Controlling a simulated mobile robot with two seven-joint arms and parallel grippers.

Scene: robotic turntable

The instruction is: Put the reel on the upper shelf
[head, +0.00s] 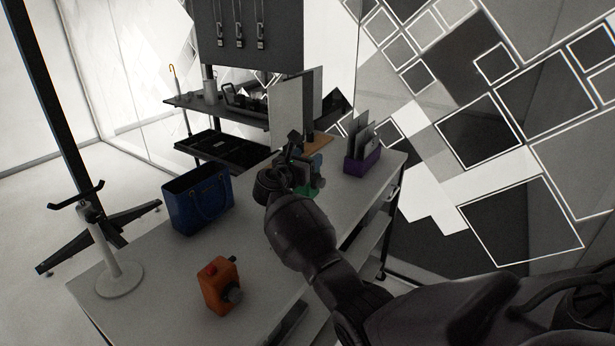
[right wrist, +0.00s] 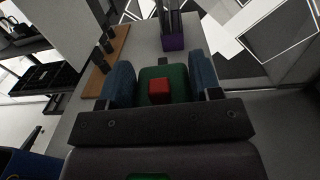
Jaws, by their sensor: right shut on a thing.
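My right gripper (head: 304,174) is shut on a green thing with a red block on top (right wrist: 159,91), which sits between its two blue finger pads. In the head view, the green thing (head: 305,191) is partly hidden by my arm, at the table's far half. It may be the reel, but I cannot tell for sure. The upper shelf (head: 190,103) of the dark rack is beyond the table's far left end. It bears a grey cup (head: 210,91) and dark items. My left gripper is not in view.
On the table (head: 165,290) stand a blue bag (head: 196,200), an orange canister-like thing (head: 217,290), a white stand (head: 120,280) and a purple holder with upright plates (head: 362,161). A wooden board with dark pegs (right wrist: 108,60) lies beyond my gripper. A black tray (head: 215,150) fills the lower shelf.

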